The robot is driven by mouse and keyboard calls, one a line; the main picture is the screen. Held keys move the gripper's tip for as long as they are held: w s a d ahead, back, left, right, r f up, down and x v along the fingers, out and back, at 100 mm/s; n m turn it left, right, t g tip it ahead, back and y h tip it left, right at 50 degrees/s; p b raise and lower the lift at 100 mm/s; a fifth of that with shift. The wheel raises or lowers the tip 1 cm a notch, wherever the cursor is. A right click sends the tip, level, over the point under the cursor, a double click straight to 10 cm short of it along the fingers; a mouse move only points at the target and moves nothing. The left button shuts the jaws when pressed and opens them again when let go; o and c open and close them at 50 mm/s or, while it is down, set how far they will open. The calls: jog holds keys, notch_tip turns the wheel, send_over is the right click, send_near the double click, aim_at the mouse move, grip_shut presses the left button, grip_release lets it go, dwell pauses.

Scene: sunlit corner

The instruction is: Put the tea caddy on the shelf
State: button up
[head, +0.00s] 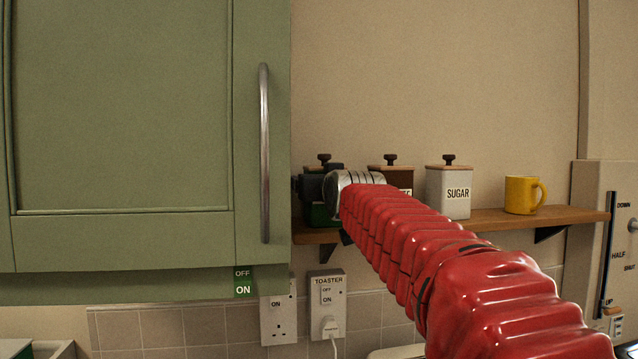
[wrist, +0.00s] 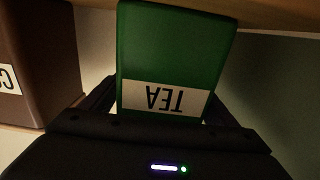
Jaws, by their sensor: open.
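The tea caddy (wrist: 180,50) is green with a white TEA label, which appears upside down in the wrist view. In the head view the tea caddy (head: 320,216) is at the left end of the wooden shelf (head: 485,220), upright and mostly hidden behind my gripper. Its base appears to rest on the shelf; the exact contact is hard to see. My gripper (head: 311,187) is open at the caddy. In the wrist view the jaws of my gripper (wrist: 160,105) lie on either side of the caddy; whether they touch it is unclear.
A brown canister (head: 391,161) stands close right of the caddy, then a white SUGAR canister (head: 449,183) and a yellow mug (head: 520,196). A green cupboard (head: 130,120) with a metal handle (head: 264,150) is close on the left. Sockets (head: 327,292) are below the shelf.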

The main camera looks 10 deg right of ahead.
jog(key=shift+s+r, duration=0.1)
jog(key=s, duration=1.1)
jog(key=shift+s, duration=0.4)
dwell(0.6)
jog(key=s+f+g, duration=0.4)
jog(key=s+f, duration=0.6)
jog(key=f, duration=0.4)
jog(key=s+f+g, duration=0.4)
jog(key=s+f, duration=0.6)
jog(key=f, duration=0.4)
jog(key=s+f+g, duration=0.4)
jog(key=s+f, duration=0.6)
jog(key=f, duration=0.4)
jog(key=shift+a+f, duration=0.2)
jog(key=shift+f, duration=0.2)
jog(key=shift+s, duration=0.1)
jog(key=shift+c, duration=0.4)
